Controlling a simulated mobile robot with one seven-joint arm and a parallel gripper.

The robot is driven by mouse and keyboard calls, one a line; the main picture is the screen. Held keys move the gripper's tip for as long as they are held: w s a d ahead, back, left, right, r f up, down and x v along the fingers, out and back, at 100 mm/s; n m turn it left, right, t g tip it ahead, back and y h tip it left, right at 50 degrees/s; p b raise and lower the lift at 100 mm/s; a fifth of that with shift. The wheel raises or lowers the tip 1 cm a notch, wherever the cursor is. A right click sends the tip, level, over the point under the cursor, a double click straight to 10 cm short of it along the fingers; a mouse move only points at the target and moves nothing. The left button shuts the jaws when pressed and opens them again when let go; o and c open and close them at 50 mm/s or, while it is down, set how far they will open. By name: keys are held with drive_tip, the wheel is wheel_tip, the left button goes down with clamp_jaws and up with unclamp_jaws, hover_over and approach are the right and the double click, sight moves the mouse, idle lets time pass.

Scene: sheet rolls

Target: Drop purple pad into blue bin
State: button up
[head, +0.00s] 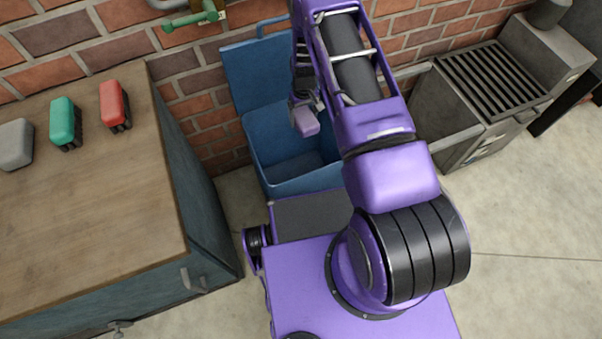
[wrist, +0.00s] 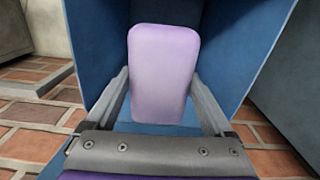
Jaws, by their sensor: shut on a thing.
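The purple pad (wrist: 162,72) is a light purple rounded block between my gripper's two fingers in the wrist view. My gripper (wrist: 163,100) is shut on it. In the head view the pad (head: 306,122) hangs from my gripper (head: 303,103) above the open blue bin (head: 275,130). The bin's lid stands raised at the back against the wall. In the wrist view the blue walls of the bin (wrist: 235,45) lie behind and around the pad. My arm hides the bin's right part in the head view.
A wooden-topped cabinet (head: 90,190) stands at the left, with grey (head: 15,145), green (head: 65,122) and red (head: 114,104) blocks on it. A grey grill-like unit (head: 480,100) stands at the right. A brick wall (head: 205,105) is behind the bin.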

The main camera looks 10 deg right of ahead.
wheel_tip(320, 180, down, 6)
drive_tip(key=b, duration=0.3)
idle(0.3)
drive_tip(key=o, duration=1.3)
drive_tip(key=shift+r, duration=0.1)
wheel_tip(320, 180, up, 16)
drive_tip(key=shift+f+p, duration=0.1)
drive_tip(key=shift+p, duration=1.05)
drive_tip(key=shift+r, duration=0.75)
